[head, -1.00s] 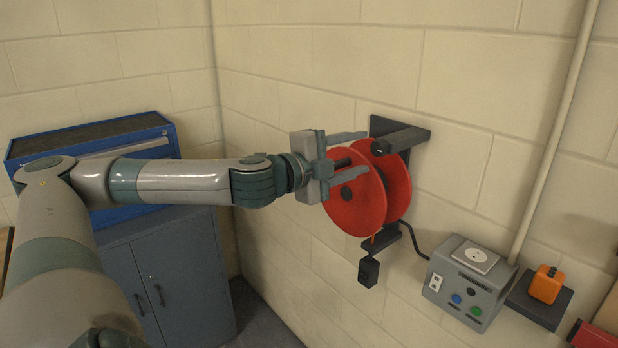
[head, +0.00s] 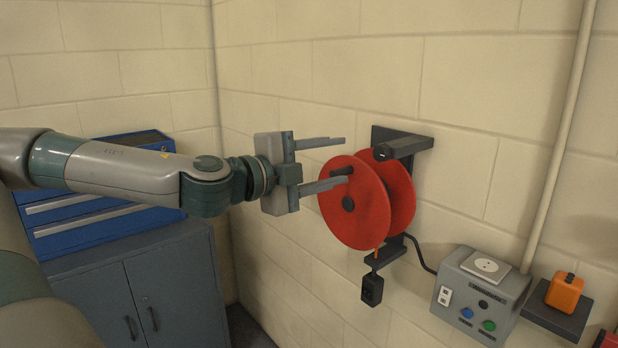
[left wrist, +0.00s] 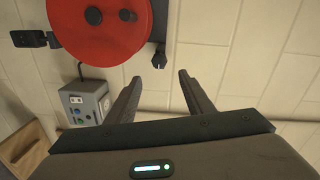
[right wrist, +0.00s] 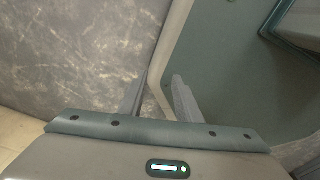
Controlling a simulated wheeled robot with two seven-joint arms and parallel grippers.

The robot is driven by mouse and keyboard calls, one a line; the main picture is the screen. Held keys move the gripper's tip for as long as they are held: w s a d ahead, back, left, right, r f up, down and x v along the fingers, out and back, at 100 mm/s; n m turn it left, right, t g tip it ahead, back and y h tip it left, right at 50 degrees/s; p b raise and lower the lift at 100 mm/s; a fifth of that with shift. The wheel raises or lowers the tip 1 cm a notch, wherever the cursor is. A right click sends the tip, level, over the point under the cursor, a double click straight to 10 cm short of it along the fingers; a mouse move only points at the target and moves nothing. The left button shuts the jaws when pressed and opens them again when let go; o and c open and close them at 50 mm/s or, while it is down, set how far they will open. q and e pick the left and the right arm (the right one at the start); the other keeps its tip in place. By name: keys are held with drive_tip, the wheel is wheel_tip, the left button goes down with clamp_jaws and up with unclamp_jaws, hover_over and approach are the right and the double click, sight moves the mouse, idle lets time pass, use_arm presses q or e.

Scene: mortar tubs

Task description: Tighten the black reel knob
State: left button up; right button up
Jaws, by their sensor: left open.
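The red reel (head: 372,218) hangs on a dark wall bracket. It has a black hub (head: 348,203) and a short black handle (head: 342,170) on its face. My right gripper (right wrist: 161,77) is open and empty, away from the reel.
A grey control box (head: 482,290) and a shelf with an orange item (head: 565,292) are at lower right. A black plug (head: 372,289) hangs below the reel. A blue drawer chest (head: 100,222) stands on a grey cabinet (head: 165,290) at left. Bare wall lies above the reel.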

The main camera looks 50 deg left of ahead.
use_arm(q)
drive_tip(key=shift+s+a+r+b, duration=0.1)
drive_tip(key=shift+s+a+b, duration=0.05)
drive_tip(key=shift+s+b, duration=2.65)
use_arm(e)
drive_tip(key=w+a+f+t+y, duration=0.1)
drive_tip(key=w+a, duration=0.4)
drive_tip(key=w, duration=0.8)
drive_tip(key=shift+f+t, duration=0.55)
drive_tip(key=shift+t, duration=0.75)
use_arm(q)
drive_tip(key=shift+w, duration=0.25)
use_arm(e)
drive_tip(key=shift+a, duration=0.1)
